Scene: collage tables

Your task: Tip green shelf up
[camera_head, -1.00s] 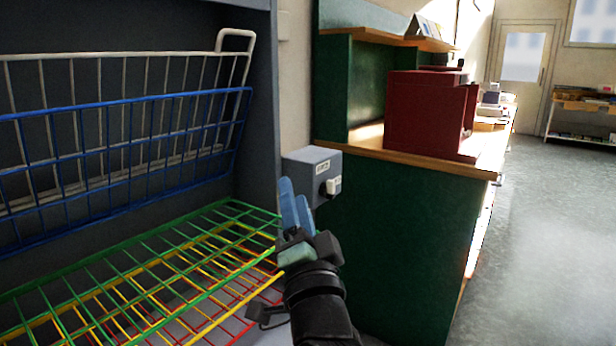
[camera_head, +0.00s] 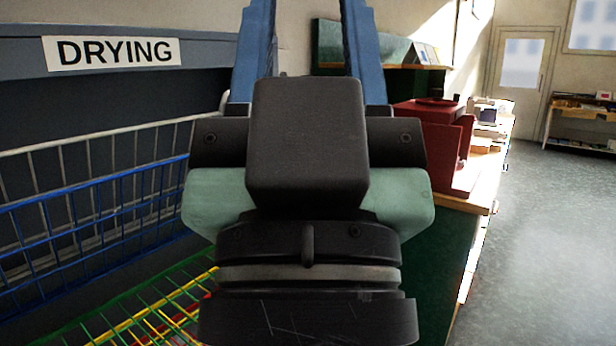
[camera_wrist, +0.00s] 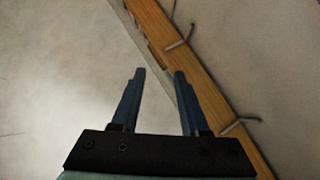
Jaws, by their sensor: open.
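The green shelf (camera_head: 140,312) is a wire grid at the lower left of the head view. It lies low and roughly flat in the drying rack, and its right part is hidden behind my gripper. My gripper (camera_head: 306,40) is large and close in the head view, with its two blue fingers apart and pointing up. In the wrist view my gripper (camera_wrist: 157,75) is open with nothing between its fingers. It is apart from the green shelf, above and to the right of it in the picture.
Blue (camera_head: 95,215) and white (camera_head: 130,150) wire shelves stand tipped up in the rack under a DRYING sign (camera_head: 112,52). Yellow and red wires show below the green shelf. A counter with a red box (camera_head: 435,140) stands at right. Floor (camera_head: 550,240) is clear.

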